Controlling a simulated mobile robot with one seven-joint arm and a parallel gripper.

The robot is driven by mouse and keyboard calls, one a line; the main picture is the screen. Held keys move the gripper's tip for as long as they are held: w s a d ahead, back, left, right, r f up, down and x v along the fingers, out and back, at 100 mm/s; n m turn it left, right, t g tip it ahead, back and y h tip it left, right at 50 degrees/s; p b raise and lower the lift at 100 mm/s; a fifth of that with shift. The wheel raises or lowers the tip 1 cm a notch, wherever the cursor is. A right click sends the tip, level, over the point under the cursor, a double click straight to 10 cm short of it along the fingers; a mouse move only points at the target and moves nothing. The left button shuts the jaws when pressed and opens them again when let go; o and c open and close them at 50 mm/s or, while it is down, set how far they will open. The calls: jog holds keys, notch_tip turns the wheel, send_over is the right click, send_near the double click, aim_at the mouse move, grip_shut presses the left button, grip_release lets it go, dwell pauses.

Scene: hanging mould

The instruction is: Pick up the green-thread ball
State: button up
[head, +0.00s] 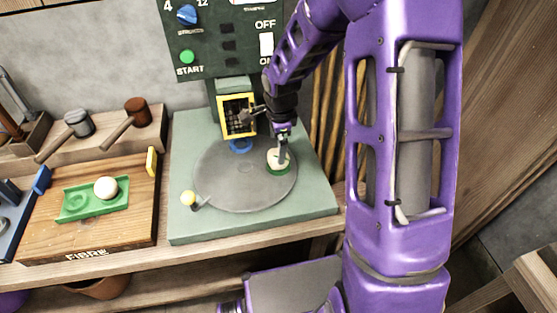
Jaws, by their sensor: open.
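My gripper (282,152) points down over the right part of a round grey plate (240,190). Its fingers are small and partly dark here. Right at the fingertips is a pale round thing with a green lower edge (277,168); its top is partly covered by the fingers. I cannot tell whether the fingers touch it. A white ball (106,188) sits in a green tray (78,204) on the wooden board at left. Thread is too small to make out on either round thing.
A yellow-framed box (237,116) stands behind, under a control panel (215,60). Two mallets (128,118) lie at the back left.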

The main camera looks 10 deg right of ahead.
aim_at(277, 153)
jog(key=shift+w+f+b, duration=0.1)
jog(key=shift+w+f, duration=0.05)
jog(key=shift+f, duration=0.85)
jog(key=shift+w+f+b, duration=0.15)
jog(key=shift+w+f, duration=0.05)
jog(key=shift+f, duration=0.8)
jog(key=shift+w+f+b, duration=0.1)
jog(key=shift+w+f, duration=0.05)
jog(key=shift+f, duration=0.85)
jog(key=c, duration=1.3)
